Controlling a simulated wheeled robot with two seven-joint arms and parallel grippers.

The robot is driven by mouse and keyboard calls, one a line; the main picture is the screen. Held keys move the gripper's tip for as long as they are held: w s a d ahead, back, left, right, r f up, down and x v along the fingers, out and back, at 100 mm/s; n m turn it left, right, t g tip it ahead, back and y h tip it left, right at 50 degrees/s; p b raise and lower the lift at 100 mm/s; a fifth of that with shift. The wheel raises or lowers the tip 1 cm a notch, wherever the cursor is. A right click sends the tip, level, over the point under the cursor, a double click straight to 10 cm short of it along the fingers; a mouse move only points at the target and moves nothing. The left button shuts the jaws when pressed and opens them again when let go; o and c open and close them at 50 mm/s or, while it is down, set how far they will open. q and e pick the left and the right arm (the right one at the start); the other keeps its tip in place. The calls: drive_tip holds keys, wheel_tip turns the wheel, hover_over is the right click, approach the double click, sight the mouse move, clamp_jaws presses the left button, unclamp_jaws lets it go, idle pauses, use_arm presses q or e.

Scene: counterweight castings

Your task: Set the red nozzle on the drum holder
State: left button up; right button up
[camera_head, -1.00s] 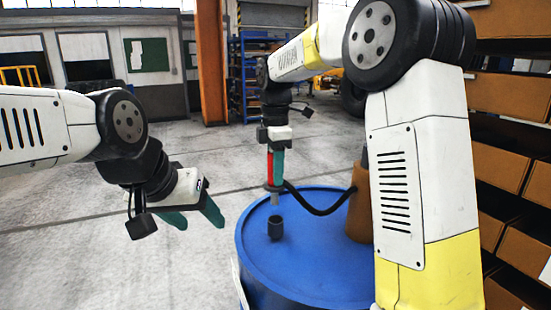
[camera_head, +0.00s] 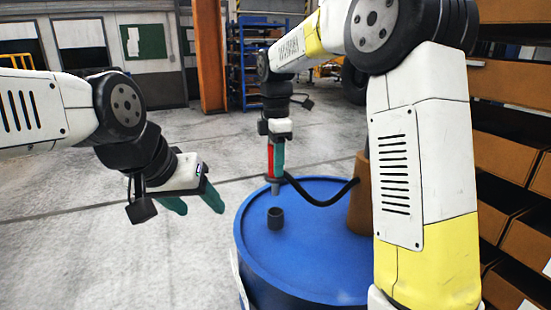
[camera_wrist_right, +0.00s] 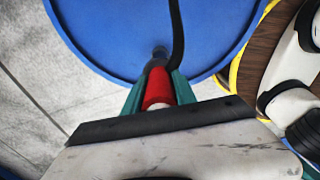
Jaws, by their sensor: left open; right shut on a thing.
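The red nozzle (camera_head: 270,160) is held upright, its grey tip pointing down, in my right gripper (camera_head: 275,166). Its tip hangs a little above and behind the drum holder (camera_head: 275,218) in the head view, apart from it. The holder is a small dark cup on top of the blue drum (camera_head: 320,255). In the right wrist view the red nozzle (camera_wrist_right: 158,88) sits between the teal fingers (camera_wrist_right: 157,97); a dark shape beyond its tip may be the holder, partly hidden. My left gripper (camera_head: 192,202) is open and empty, left of the drum.
A black hose (camera_head: 320,200) runs from the nozzle across the drum to a brown post (camera_head: 361,200). Shelves with brown boxes (camera_head: 505,145) stand at the right. The floor left of the drum is clear.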

sight(276, 194)
drive_tip(key=shift+f, duration=2.1)
drive_tip(key=shift+f, duration=3.25)
drive_tip(key=o, duration=1.2)
drive_tip(key=shift+r, duration=0.1)
wheel_tip(276, 194, up, 8)
drive_tip(key=shift+f, duration=0.2)
